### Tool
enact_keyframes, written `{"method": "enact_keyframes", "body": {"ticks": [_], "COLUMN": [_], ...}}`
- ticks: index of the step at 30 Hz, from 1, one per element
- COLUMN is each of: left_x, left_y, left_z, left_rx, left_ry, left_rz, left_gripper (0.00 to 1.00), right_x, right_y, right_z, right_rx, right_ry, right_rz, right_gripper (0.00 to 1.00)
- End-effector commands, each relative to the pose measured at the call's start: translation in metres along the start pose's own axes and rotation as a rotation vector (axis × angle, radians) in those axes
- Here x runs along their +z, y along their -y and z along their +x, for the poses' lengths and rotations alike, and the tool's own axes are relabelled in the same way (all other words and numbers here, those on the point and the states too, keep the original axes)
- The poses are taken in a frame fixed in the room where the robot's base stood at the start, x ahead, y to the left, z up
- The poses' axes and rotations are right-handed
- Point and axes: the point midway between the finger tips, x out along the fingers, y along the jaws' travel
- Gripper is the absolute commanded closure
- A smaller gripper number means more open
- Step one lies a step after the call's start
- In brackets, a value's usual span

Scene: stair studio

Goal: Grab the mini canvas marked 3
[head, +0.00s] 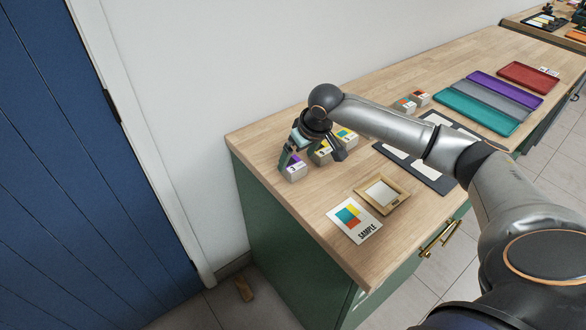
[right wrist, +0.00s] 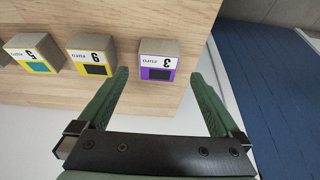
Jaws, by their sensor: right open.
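The mini canvas marked 3 (right wrist: 157,61) is a small grey block whose label has a purple band and a dark square. In the right wrist view it stands upside down between and just ahead of the green fingers of my right gripper (right wrist: 162,95), which is open and empty. In the head view the canvas (head: 295,170) stands near the left end of the wooden counter, beside my right gripper (head: 312,155). My gripper partly hides its neighbours there. My left gripper is not in view.
Canvases marked 9 (right wrist: 93,55) and 5 (right wrist: 34,53) stand in a row beside it. A SAMPLE card (head: 354,220) and a wooden frame (head: 381,193) lie nearer the counter's front edge. Coloured trays (head: 477,110) lie farther right. A wall runs behind.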

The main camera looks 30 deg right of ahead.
Motion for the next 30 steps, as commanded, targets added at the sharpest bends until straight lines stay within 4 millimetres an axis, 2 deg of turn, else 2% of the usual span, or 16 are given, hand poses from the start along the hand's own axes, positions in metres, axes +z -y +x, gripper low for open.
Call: {"method": "enact_keyframes", "body": {"ticks": [9, 18, 30], "left_x": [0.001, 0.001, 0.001], "left_y": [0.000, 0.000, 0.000], "left_z": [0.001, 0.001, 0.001], "left_rx": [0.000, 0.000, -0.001], "left_ry": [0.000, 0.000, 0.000], "left_rz": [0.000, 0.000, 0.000], "left_gripper": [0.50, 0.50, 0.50], "right_x": [0.002, 0.002, 0.002], "right_y": [-0.003, -0.003, -0.003], "right_z": [0.044, 0.050, 0.049], "right_rx": [0.001, 0.001, 0.001], "right_ry": [0.001, 0.000, 0.000], "right_rz": [0.000, -0.002, -0.001], "right_gripper": [0.00, 0.00, 0.44]}}
